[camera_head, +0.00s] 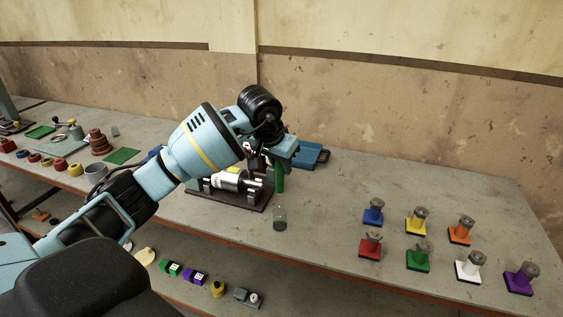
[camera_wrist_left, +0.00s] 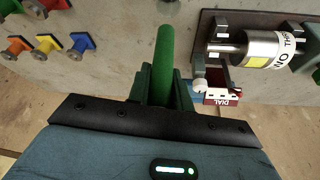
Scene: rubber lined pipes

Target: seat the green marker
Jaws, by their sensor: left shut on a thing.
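The green marker (camera_head: 280,180) is a plain green rod and hangs upright below my left gripper (camera_head: 279,162). In the left wrist view, the same marker (camera_wrist_left: 164,55) stands between the two dark green fingers of my left gripper (camera_wrist_left: 160,88), which is shut on it. A small greyish, see-through cup (camera_head: 280,218) stands on the table just below the marker in the head view. The marker's lower end appears above the cup; I cannot tell the exact gap. My right gripper is not in view.
A dark stand with a white-and-metal cylinder (camera_head: 232,181) sits left of the marker. A blue tray (camera_head: 313,155) lies behind it. Several coloured bases with grey knobs, such as the red one (camera_head: 370,247), stand at right. The table between is clear.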

